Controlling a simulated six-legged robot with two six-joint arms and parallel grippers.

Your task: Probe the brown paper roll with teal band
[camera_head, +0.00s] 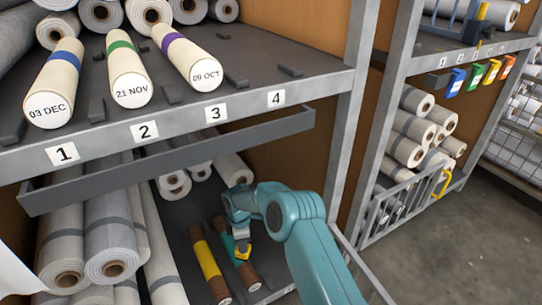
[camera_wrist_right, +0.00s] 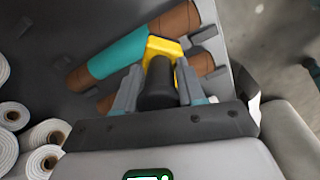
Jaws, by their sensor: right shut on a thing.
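The brown paper roll with teal band (camera_head: 249,275) lies on the lower shelf, partly hidden by my right arm. In the right wrist view its brown end (camera_wrist_right: 177,20) and teal band (camera_wrist_right: 117,54) show. My right gripper (camera_head: 242,240) is shut on the black handle of a yellow-headed tool (camera_head: 243,252). In the right wrist view the yellow head (camera_wrist_right: 163,47) overlaps the edge of the teal-banded roll; I cannot tell whether they touch. My left gripper is not in view.
A brown roll with a yellow band (camera_head: 208,262) lies just left of the teal-banded roll. Grey and white rolls (camera_head: 112,240) are stacked further left. A grey shelf rail (camera_head: 170,158) runs above, and dated cream rolls (camera_head: 127,75) lie on the upper shelf.

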